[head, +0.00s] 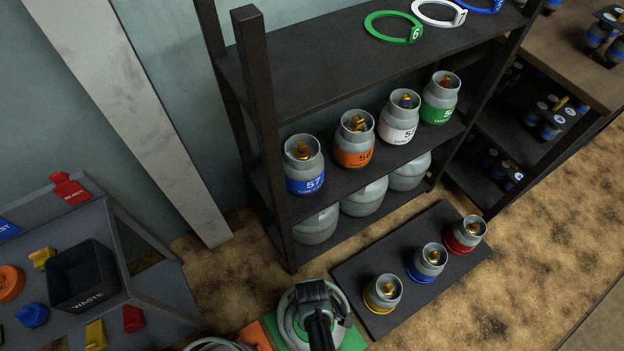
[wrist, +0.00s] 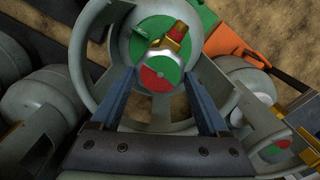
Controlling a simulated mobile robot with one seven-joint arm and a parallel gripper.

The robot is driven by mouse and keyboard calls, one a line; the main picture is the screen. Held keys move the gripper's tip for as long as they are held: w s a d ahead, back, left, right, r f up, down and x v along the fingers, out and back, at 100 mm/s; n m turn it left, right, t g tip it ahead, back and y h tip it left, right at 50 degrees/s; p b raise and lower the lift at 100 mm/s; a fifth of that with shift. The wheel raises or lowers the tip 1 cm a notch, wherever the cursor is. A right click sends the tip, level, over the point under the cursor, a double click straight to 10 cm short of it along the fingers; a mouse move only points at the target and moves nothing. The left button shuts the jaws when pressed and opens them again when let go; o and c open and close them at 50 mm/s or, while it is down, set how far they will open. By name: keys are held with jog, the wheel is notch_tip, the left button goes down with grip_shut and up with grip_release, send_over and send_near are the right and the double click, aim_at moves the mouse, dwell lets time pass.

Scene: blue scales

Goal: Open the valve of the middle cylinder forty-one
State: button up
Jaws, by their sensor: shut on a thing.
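A grey gas cylinder with a round collar (wrist: 85,50) fills the middle of the wrist view. Inside the collar is a green top with a brass valve fitting (wrist: 178,40). Its round valve knob (wrist: 160,75) has a face marked red and green. My gripper (wrist: 160,80) reaches down into the collar, its two fingers on either side of the knob and shut on it. In the head view the same cylinder's collar (head: 286,327) stands at the bottom, partly hidden by my dark arm. No number is readable on it.
A neighbouring cylinder (wrist: 270,140) with a red and green knob stands close at the right in the wrist view. A black shelf (head: 262,130) holds numbered cylinders. A dark mat (head: 425,235) carries three small cylinders. A grey table (head: 130,250) with a waste bin (head: 85,275) stands left.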

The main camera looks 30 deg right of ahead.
jog(key=o, duration=1.2)
jog(key=shift+o, duration=0.2)
notch_tip(320, 180, up, 13)
jog(key=p, duration=0.6)
jog(key=shift+p, duration=0.4)
